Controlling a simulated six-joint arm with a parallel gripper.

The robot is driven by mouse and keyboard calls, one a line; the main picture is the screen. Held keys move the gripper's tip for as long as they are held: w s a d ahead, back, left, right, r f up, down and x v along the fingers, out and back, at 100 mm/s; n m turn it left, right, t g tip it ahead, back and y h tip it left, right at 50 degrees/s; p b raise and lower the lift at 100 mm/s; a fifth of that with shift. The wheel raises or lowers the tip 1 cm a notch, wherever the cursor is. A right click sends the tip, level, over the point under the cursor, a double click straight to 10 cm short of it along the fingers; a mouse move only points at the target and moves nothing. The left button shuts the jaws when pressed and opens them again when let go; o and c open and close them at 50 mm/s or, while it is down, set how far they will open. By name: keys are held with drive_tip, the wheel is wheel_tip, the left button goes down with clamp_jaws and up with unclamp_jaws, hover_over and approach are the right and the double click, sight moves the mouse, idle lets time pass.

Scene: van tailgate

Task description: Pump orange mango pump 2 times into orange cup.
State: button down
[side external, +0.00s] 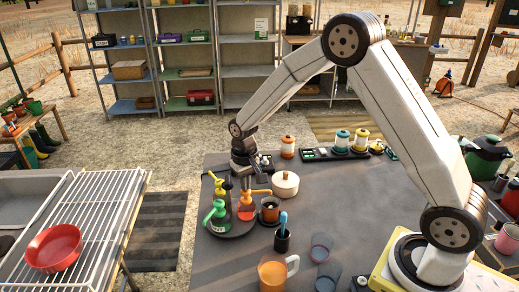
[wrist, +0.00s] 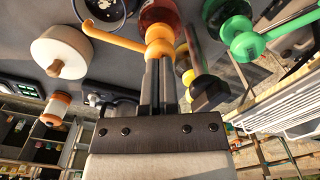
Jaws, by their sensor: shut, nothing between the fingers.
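The orange pump (side external: 247,203) stands upright on a dark round tray (side external: 238,231), with its spout pointing right. In the wrist view its orange head (wrist: 159,34) is right at my fingertips. My gripper (side external: 246,182) is shut and empty, pointing down just over the pump head; I cannot tell whether it touches. In the wrist view the cup's rim (wrist: 87,14) shows near the spout tip, partly cut off. Its contents are unclear.
A green pump (side external: 214,217) and a yellow pump (side external: 219,187) share the tray. A lidded cream pot (side external: 285,185) stands behind the cup. A dark holder (side external: 282,241) and an orange mug with a pale handle (side external: 272,272) stand in front. The tabletop's right-hand middle is clear.

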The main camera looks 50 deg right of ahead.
drive_tip(key=shift+r, duration=1)
drive_tip(key=shift+f, duration=1.75)
drive_tip(key=shift+r, duration=1.75)
drive_tip(key=shift+r, duration=0.1)
drive_tip(key=shift+r, duration=1.95)
drive_tip(key=shift+s, duration=0.1)
